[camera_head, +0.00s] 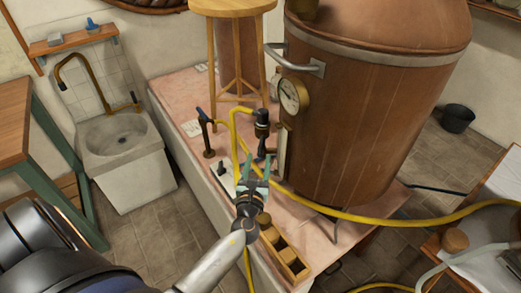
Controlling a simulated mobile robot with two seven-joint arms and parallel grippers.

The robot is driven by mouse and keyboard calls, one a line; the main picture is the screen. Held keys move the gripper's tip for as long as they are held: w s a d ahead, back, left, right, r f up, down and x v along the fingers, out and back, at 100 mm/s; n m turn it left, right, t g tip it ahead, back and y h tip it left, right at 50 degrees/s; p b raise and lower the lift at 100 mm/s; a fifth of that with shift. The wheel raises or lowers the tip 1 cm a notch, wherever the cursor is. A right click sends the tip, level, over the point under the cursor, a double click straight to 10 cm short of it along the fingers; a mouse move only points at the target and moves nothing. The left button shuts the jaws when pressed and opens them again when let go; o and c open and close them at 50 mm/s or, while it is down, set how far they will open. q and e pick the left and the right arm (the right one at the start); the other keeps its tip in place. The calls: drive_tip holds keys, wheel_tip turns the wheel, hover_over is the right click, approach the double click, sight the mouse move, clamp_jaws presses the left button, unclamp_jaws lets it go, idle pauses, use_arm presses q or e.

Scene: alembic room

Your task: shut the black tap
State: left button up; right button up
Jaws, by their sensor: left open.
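A black tap (262,124) is fixed low on the side of the copper still (350,115), beneath the round gauge (292,95). A yellow hose (240,112) loops up beside it. My left gripper (254,172) is just below and in front of the black tap, its teal fingers spread and apparently empty. I cannot tell whether a finger touches the tap's lower fittings. The tap's lower part is partly hidden by the fingers. My right gripper is out of view.
A pipe with a blue handle (203,130) stands left of the tap on the pink stone ledge (180,98). A wooden box with compartments (290,262) sits below my gripper. A wooden stool (232,8) stands behind. A stone sink (112,160) is at left.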

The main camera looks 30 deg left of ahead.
sight(261, 150)
use_arm(q)
drive_tip(key=shift+x, duration=2.1)
clamp_jaws()
